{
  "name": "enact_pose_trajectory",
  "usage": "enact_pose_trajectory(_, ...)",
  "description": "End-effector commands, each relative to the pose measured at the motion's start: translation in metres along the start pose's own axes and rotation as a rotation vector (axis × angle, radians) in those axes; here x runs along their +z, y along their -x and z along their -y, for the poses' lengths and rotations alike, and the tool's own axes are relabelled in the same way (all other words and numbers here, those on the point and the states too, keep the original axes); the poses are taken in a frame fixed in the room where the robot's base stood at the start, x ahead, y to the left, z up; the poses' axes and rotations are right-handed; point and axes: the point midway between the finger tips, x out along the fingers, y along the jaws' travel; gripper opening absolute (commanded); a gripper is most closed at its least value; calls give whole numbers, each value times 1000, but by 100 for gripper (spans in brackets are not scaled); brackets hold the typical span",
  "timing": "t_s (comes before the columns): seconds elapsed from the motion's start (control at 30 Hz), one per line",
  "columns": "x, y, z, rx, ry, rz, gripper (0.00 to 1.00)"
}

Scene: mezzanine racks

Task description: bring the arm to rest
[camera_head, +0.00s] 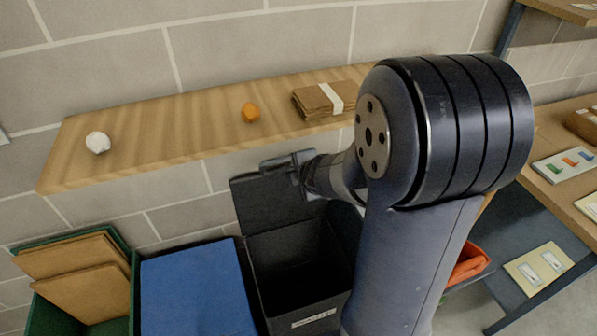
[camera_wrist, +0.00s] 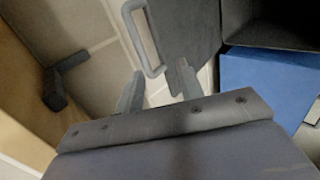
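My gripper shows in the wrist view (camera_wrist: 158,88) with its two fingers apart and nothing clamped between them. A grey loop handle (camera_wrist: 140,30) on a dark lid (camera_wrist: 190,35) lies just beyond the fingertips; its near end appears between them, and I cannot tell whether they touch. In the head view my gripper (camera_head: 290,165) is partly hidden, just under the shelf front and by the top of the raised lid (camera_head: 262,205). The lid belongs to a black bin (camera_head: 298,318), which stands open and looks empty inside. My arm crosses the right half of the view.
A wooden shelf (camera_head: 180,140) on the wall holds a white lump (camera_head: 98,142), an orange lump (camera_head: 251,112) and banded brown folders (camera_head: 318,101). A blue-topped bin (camera_head: 195,290) and a green bin (camera_head: 40,315) with cardboard stand left. A rack (camera_head: 545,190) stands right.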

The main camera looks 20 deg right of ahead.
Motion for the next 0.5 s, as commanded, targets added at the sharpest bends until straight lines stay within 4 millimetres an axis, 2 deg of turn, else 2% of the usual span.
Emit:
enact_pose_trajectory(0.17,0,-3,0,0,0,0,36)
enact_pose_trajectory(0.27,0,-13,2,-1,-1,0,36)
enact_pose_trajectory(0.5,0,-57,4,-2,-1,0,36)
